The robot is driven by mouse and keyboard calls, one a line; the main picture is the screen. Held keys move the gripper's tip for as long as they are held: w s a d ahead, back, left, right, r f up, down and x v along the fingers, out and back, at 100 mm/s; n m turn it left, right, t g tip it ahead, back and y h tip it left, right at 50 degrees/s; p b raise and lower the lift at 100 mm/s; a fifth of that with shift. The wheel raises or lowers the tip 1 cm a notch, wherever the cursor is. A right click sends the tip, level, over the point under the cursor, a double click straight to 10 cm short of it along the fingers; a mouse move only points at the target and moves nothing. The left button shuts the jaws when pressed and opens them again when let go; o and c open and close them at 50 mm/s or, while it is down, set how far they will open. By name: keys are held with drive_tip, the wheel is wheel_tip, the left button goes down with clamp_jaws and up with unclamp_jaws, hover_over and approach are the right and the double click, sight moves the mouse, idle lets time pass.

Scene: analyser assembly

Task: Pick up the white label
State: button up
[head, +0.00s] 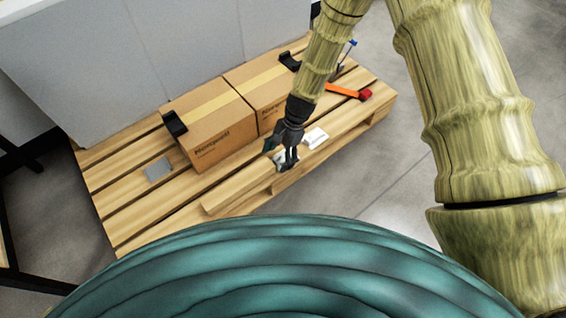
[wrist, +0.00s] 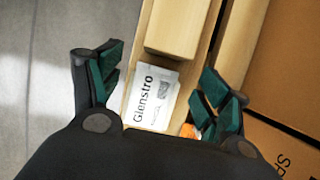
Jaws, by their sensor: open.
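The white label (wrist: 152,97), printed "Glenstro" in dark letters with a small grey picture, lies on a pale wooden plank in the wrist view. My gripper (wrist: 160,75) is open, with one dark green-padded finger on each side of the label. The fingers look apart from it, and the label's lower edge is close to my dark gripper body. In the head view my gripper (head: 285,163) hangs over the front edge of the pallet. A white patch (head: 279,157) shows beside the fingers there, partly hidden by them.
Two cardboard boxes (head: 213,130) stand on the wooden pallet (head: 125,205), behind my gripper. A small white item (head: 316,138) lies just right of it. A red-and-orange tool (head: 350,92) and a grey plate (head: 158,168) lie farther off.

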drive_tip(key=shift+x, duration=0.9)
drive_tip(key=c, duration=0.8)
drive_tip(key=shift+r, duration=0.2)
